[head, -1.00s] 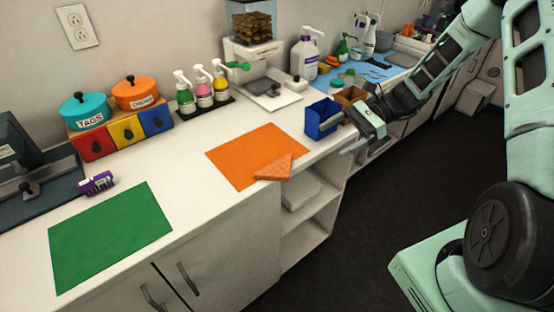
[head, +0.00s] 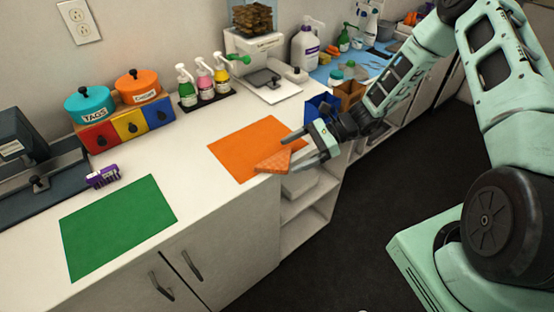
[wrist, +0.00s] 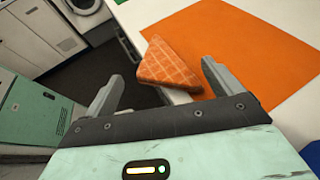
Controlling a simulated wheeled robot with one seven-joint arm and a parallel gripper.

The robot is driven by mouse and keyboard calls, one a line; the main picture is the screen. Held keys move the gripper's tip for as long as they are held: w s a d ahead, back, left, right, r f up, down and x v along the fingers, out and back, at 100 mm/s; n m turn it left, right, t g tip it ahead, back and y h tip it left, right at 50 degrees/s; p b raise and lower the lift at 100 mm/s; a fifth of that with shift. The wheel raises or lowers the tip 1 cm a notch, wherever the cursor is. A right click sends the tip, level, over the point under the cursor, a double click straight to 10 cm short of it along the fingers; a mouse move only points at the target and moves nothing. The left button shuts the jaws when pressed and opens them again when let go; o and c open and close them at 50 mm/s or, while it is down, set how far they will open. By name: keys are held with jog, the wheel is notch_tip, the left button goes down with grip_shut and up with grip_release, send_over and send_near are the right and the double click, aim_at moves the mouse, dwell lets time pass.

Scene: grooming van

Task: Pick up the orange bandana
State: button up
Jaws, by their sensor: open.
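The orange bandana (head: 274,162) is a folded triangle with a pale line pattern. It lies at the front edge of the orange mat (head: 238,148), partly over the counter's edge. In the wrist view the bandana (wrist: 168,65) shows ahead of my gripper, roughly between the two fingers. My gripper (head: 304,148) is open and empty, just to the right of the bandana in the head view. In the wrist view my gripper (wrist: 162,82) has its fingers apart. I cannot tell whether a finger touches the bandana.
A blue bin (head: 318,108) stands close behind my gripper. A green mat (head: 118,226) lies at the left with a purple brush (head: 102,176) behind it. Pump bottles (head: 204,84) stand along the back. Open shelves (head: 305,215) are below the counter's edge.

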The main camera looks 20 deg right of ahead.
aim_at(274, 162)
jog(key=p+x, duration=0.1)
jog(key=x, duration=0.3)
jog(key=shift+a+f, duration=0.15)
jog(key=c, duration=1)
jog(key=shift+r, duration=0.25)
jog(key=shift+c, duration=1.2)
notch_tip(274, 162, up, 3)
jog(key=shift+r+b, duration=0.1)
jog(key=shift+b, duration=0.25)
grip_shut()
notch_tip(274, 162, up, 6)
jog(key=b, duration=0.1)
jog(key=shift+r, duration=0.2)
jog(key=o, duration=1)
grip_release()
